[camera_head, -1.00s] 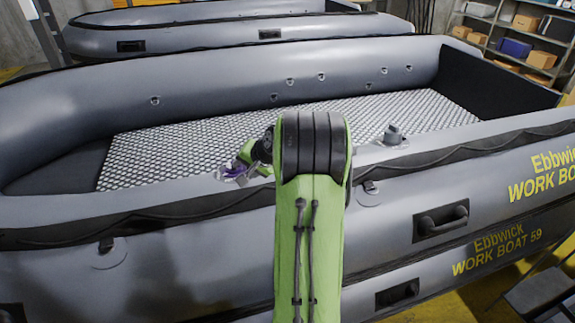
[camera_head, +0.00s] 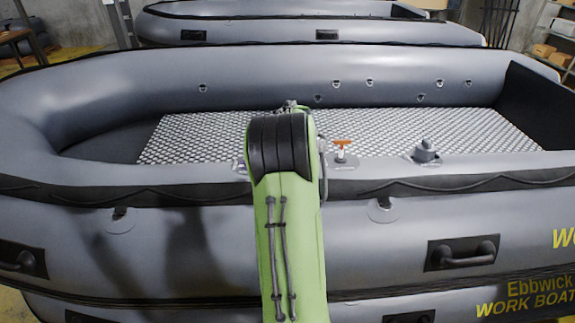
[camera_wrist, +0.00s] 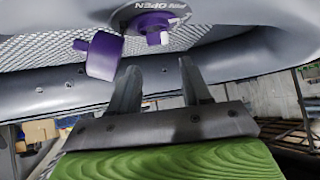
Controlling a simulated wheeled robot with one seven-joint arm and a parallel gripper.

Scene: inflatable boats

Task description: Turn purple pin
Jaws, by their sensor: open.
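In the wrist view, a purple pin (camera_wrist: 153,24) sits in a pale round plate (camera_wrist: 182,8) lettered "PIN" and "OPEN" on the grey boat tube. A separate purple cap (camera_wrist: 103,56) with a small side stub lies left of it. My gripper (camera_wrist: 160,75) is open and empty; its two metal fingers point toward the plate, with the purple pin beyond the gap between them. The fingers look apart from the pin, and the cap is just beyond and left of the left finger.
In the head view, the grey inflatable boat (camera_head: 150,92) has a patterned floor (camera_head: 200,138). An orange-red T-handle (camera_head: 342,144) and a grey fitting (camera_head: 425,151) stand along its near tube, right of my arm. Another boat (camera_head: 260,30) lies behind.

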